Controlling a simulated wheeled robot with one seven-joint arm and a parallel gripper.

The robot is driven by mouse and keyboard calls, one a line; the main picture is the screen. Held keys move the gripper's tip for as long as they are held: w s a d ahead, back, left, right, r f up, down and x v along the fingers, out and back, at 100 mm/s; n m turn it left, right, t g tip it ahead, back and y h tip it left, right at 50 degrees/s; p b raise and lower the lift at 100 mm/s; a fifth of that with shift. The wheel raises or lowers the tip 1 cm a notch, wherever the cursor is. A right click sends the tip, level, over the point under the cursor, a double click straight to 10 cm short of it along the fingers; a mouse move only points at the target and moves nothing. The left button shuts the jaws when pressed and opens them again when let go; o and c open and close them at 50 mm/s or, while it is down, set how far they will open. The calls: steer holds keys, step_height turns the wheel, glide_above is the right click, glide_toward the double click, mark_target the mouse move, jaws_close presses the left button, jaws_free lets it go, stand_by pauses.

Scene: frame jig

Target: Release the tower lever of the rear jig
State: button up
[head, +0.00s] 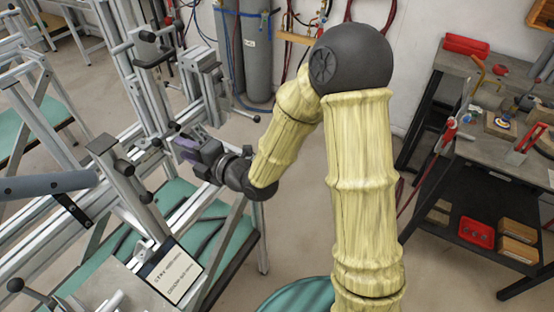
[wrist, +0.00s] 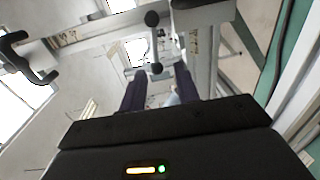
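The rear jig is a silver frame of aluminium profiles (head: 150,100) with a tall tower and several black knobs and clamps, on the left in the head view. A lever, a thin metal rod with black ball ends (wrist: 155,68), stands just ahead of my gripper in the wrist view. Its lower ball lies in line with the gap between the fingers; I cannot tell whether it is inside it. My gripper (wrist: 160,88) has its two dark fingers apart, with nothing clearly held. In the head view my gripper (head: 180,150) is beside the tower, and its fingertips are partly hard to make out.
A labelled sign (head: 171,272) stands low at the front of the jig. Teal surfaces (head: 190,205) lie under the frame. Grey cylinders (head: 245,55) stand at the back wall. A dark workbench (head: 475,150) with tools is at right. Open floor lies between the jig and bench.

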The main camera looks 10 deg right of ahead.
steer(key=b+v, duration=0.4)
steer(key=v, duration=0.1)
steer(key=shift+w+f, duration=0.1)
steer(key=shift+d+b, duration=0.15)
steer(key=shift+b, duration=0.5)
steer(key=b+v, duration=0.1)
steer(key=b, duration=0.4)
steer(key=shift+s+d, duration=0.15)
steer(key=shift+s, duration=0.25)
steer(key=shift+s+b, duration=0.1)
steer(key=shift+b, duration=0.4)
